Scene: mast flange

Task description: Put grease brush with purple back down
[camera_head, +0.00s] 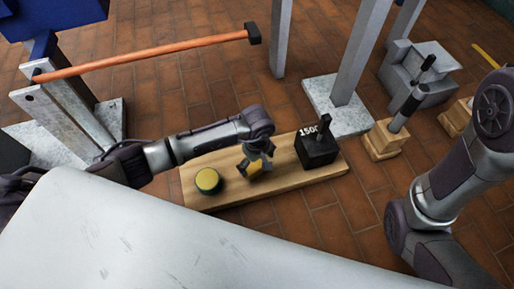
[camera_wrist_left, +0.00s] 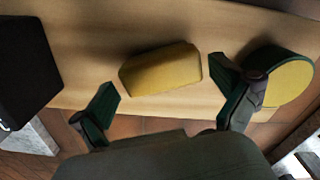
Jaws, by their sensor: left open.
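I cannot make out a grease brush with purple in either view. My left gripper (camera_head: 256,164) is open above the wooden board (camera_head: 218,200). Below it on the board lies a yellow block (camera_head: 255,171), partly hidden by the gripper. In the left wrist view the yellow block (camera_wrist_left: 160,70) shows between and beyond the spread fingertips (camera_wrist_left: 164,84), with nothing gripped. A dark green tin with a yellow top (camera_head: 208,180) stands left of the gripper; in the left wrist view the tin (camera_wrist_left: 288,82) is at the right. My right gripper is out of view.
A black weight marked 1500 (camera_head: 318,150) stands on the board's right part. Further right, a wooden block (camera_head: 384,141) holds a dark-handled tool (camera_head: 409,106). Grey posts (camera_head: 364,50) rise behind. An orange bar (camera_head: 150,56) crosses the upper left. A pale surface (camera_head: 150,245) fills the front.

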